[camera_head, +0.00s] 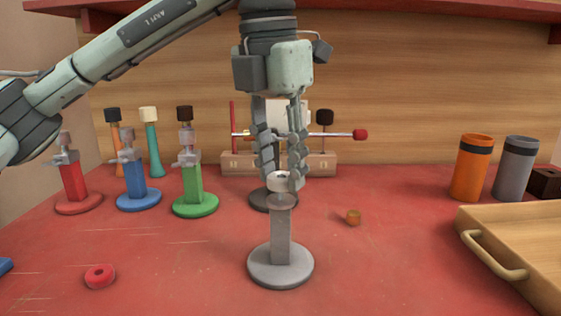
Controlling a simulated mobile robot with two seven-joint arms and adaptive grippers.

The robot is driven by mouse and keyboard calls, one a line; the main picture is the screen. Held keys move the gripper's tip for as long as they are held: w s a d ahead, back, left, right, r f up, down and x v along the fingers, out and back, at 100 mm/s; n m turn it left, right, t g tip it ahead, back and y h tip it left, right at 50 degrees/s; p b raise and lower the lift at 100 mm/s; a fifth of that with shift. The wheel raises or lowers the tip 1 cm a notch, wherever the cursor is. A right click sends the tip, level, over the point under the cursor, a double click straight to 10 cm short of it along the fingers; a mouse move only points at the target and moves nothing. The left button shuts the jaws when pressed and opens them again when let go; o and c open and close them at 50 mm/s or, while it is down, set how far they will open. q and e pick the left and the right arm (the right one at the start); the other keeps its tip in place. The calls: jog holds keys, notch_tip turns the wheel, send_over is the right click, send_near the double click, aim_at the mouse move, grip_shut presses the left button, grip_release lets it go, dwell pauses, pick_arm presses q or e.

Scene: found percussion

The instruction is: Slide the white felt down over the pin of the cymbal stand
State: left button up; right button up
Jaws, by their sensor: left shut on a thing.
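My left gripper (281,180) points straight down at the middle of the head view, shut on the white felt (280,182), a small ring with a dark hole in its top. The grey cymbal stand (281,265) stands upright on a round base directly below. The felt appears just above the stand's top or touching it; I cannot tell which. The pin does not show clearly, so I cannot tell whether it is inside the felt. My right gripper is not in view.
Red (74,183), blue (136,182) and green (193,187) stands are at left. A red ring (99,276) lies front left. A dark base (262,203) is behind the grey stand, a small brown piece (353,217) right of it. A wooden tray (500,225) fills the right front.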

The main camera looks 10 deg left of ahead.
aim_at(273, 180)
pick_arm(q)
jog(key=shift+f+b, duration=0.6)
jog(key=shift+f, duration=0.3)
jog(key=o, duration=0.8)
jog(key=shift+c, duration=0.2)
jog(key=shift+r, duration=0.15)
notch_tip(273, 180, up, 12)
jog(key=s, duration=0.1)
jog(key=shift+s+a, duration=0.2)
jog(key=shift+a, duration=0.15)
jog(key=shift+f, duration=0.2)
